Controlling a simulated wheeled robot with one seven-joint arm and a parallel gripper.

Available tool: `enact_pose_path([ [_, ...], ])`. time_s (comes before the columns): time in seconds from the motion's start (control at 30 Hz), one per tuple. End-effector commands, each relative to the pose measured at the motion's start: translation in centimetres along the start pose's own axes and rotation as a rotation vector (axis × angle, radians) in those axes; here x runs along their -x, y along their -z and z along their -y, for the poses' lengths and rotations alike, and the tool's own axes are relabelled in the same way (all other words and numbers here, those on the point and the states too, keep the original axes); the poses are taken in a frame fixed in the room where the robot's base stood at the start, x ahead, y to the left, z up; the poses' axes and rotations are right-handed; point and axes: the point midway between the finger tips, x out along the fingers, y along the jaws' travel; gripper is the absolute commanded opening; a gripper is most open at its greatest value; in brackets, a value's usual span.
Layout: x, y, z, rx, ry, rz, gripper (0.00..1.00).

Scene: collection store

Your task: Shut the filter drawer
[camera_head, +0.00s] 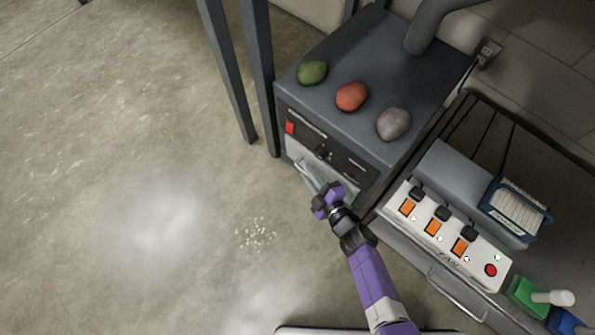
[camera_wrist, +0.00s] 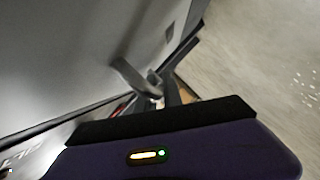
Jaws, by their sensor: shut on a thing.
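The filter drawer (camera_head: 294,146) is the pale grey front low on the dark grey cabinet, below its black control strip. Its bar handle (camera_head: 301,170) stands out from the front. My gripper (camera_head: 317,188) reaches the handle from the front right and is shut on it. The wrist view shows the grey handle (camera_wrist: 127,74) running to my fingers (camera_wrist: 160,92), close to the pale drawer front (camera_wrist: 75,50). My gripper and arm hide part of the drawer, and I cannot tell how far it stands open.
Green (camera_head: 312,73), red (camera_head: 352,97) and grey (camera_head: 393,124) stones lie on the cabinet top (camera_head: 365,50). A white switch box (camera_head: 445,235) and a card box (camera_head: 517,212) stand on the bench at right. Dark legs (camera_head: 258,80) rise at left. Pale crumbs (camera_head: 256,233) lie on otherwise clear floor.

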Motion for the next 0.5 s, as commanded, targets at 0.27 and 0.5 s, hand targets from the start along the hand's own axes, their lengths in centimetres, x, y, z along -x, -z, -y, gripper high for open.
enact_pose_path([
  [0.27, 0.56, -0.67, -0.13, -0.004, 0.001, 0.001, 0.0],
  [0.5, 0.51, -0.69, -0.23, -0.004, 0.0, 0.001, 0.2],
])
